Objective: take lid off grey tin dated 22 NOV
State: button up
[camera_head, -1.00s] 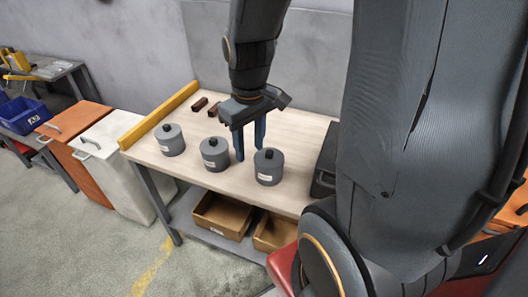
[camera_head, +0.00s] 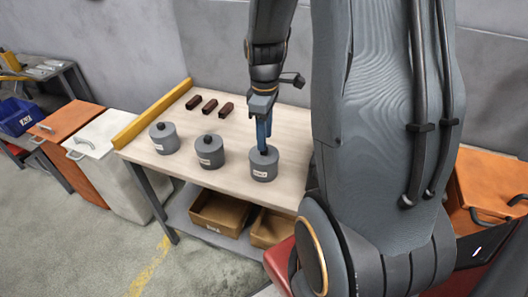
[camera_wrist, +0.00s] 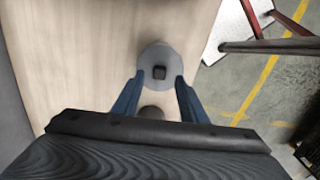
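Three grey lidded tins with dark knobs and small pale labels stand in a row on the workbench: the left tin (camera_head: 164,139), the middle tin (camera_head: 209,152) and the right tin (camera_head: 263,168). The label dates are too small to read. My gripper (camera_head: 264,144) points down at the right tin, its blue fingers at the lid knob. In the wrist view a grey lid (camera_wrist: 150,54) with a square dark knob (camera_wrist: 159,72) shows between the fingertips, which are apart. Whether they touch the knob cannot be told. A dark rounded shape (camera_wrist: 151,112) lies partly hidden nearer my gripper.
Several dark brown bars (camera_head: 209,106) lie at the back of the pale bench top (camera_head: 183,118). A yellow rail (camera_head: 150,115) edges its left side. Cardboard boxes (camera_head: 215,210) sit on the lower shelf. My arm hides the bench's right end.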

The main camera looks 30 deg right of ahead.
jog(key=shift+a+f+p, duration=0.1)
jog(key=shift+f+p, duration=0.25)
jog(key=shift+f, duration=1.4)
grip_shut()
jog(key=shift+r, duration=0.1)
